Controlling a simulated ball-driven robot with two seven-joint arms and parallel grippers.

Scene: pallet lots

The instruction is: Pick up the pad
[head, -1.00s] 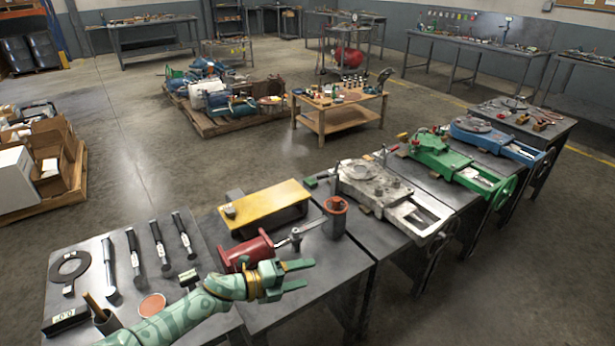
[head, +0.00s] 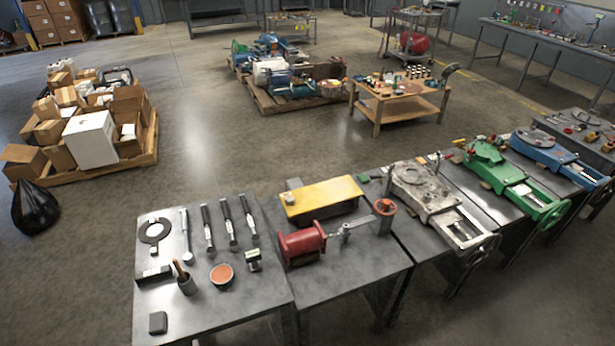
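I cannot tell for certain which thing is the pad. A round orange-red disc in a dark rim (head: 221,274) lies on the near left grey table (head: 230,310), between a small cup and a small labelled block. A small dark block (head: 158,322) lies alone near that table's front left corner. Neither of my grippers is in view, and nothing of mine touches either thing.
The same table holds a black ring (head: 154,232), several dark-handled tools, a cup with a wooden handle (head: 185,280) and a black box (head: 153,274). A red cylinder (head: 302,242) and yellow plate (head: 323,197) stand right. The table's front middle is clear.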

